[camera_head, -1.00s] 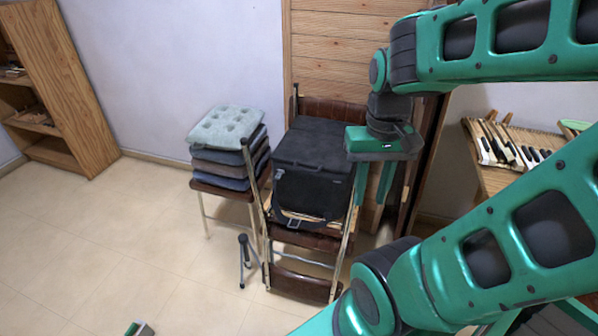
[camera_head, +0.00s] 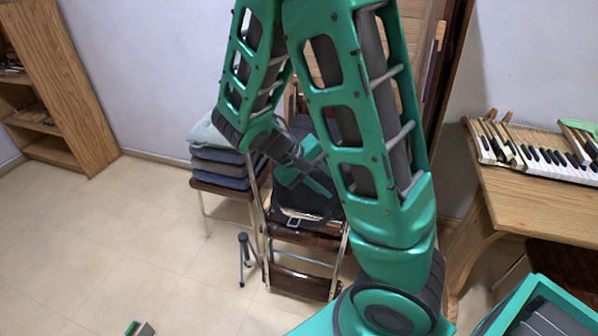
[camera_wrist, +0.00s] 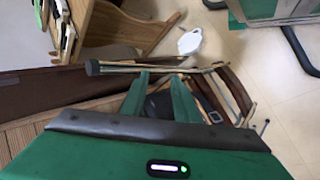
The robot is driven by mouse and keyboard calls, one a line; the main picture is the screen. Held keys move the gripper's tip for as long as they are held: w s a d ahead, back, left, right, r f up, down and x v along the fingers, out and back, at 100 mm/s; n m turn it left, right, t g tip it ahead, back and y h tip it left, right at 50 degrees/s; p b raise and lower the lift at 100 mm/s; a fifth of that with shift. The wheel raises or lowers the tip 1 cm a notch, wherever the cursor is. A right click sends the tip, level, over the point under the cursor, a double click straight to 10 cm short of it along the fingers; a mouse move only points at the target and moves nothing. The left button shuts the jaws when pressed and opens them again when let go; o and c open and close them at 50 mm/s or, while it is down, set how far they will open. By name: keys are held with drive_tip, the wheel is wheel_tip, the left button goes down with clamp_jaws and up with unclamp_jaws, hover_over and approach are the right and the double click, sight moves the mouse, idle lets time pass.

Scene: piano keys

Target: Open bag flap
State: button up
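The black bag (camera_head: 322,206) sits on a folding chair (camera_head: 300,282) in the head view. My arm hides most of it, and a pale buckle (camera_head: 293,222) shows at its front lower edge. In the wrist view, a dark part of the bag (camera_wrist: 159,106) shows between and beyond my fingers. My gripper (camera_wrist: 160,76) is open there, its two green fingers apart with nothing visibly held. In the head view the gripper is over the bag, largely hidden by my arm. I cannot tell whether it touches the bag or where the flap edge lies.
A stool with stacked cushions (camera_head: 222,168) stands left of the chair. A small tripod (camera_head: 245,258) is on the floor in front. A wooden desk (camera_head: 525,200) with piano keys (camera_head: 545,153) is at the right. A wooden shelf (camera_head: 70,95) is at the far left. The floor at the left is mostly clear.

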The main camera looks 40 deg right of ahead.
drive_tip(key=w+a+f+n+t+h, duration=0.3)
drive_tip(key=w+a+n+t+h, duration=0.4)
drive_tip(key=w+a, duration=0.3)
drive_tip(key=w+x, duration=0.1)
drive_tip(key=x, duration=1)
drive_tip(key=shift+r, duration=0.2)
drive_tip(key=shift+d, duration=0.15)
clamp_jaws()
